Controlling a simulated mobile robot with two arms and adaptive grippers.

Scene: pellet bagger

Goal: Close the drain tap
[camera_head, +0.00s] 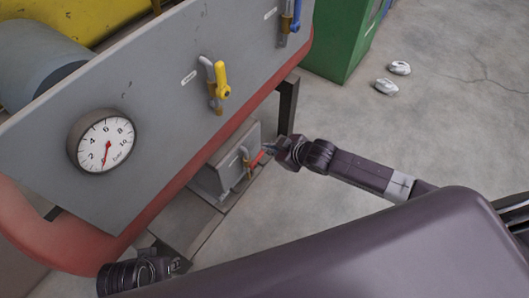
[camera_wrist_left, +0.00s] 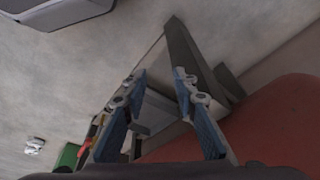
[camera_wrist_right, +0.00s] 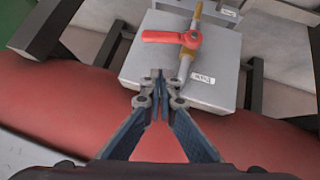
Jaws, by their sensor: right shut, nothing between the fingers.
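The drain tap has a red lever handle (camera_head: 257,159) on a small grey box low under the machine. In the right wrist view the red handle (camera_wrist_right: 170,37) points left, roughly crosswise to its brass and grey pipe (camera_wrist_right: 186,66). A small white label (camera_wrist_right: 203,78) sits beside the pipe; its text is hard to read. My right gripper (camera_head: 271,150) is shut and empty close to the handle; in its wrist view the fingertips (camera_wrist_right: 160,76) lie just below the handle, seemingly apart from it. My left gripper (camera_wrist_left: 158,76) is open and empty, low at the machine's front.
The grey machine panel above carries a round gauge (camera_head: 101,141), a yellow-handled valve (camera_head: 222,80) and a blue-handled valve (camera_head: 296,14). A red rim (camera_head: 185,172) runs along its lower edge, near a dark leg (camera_head: 287,104). A green cabinet (camera_head: 340,38) stands behind; floor at right is mostly clear.

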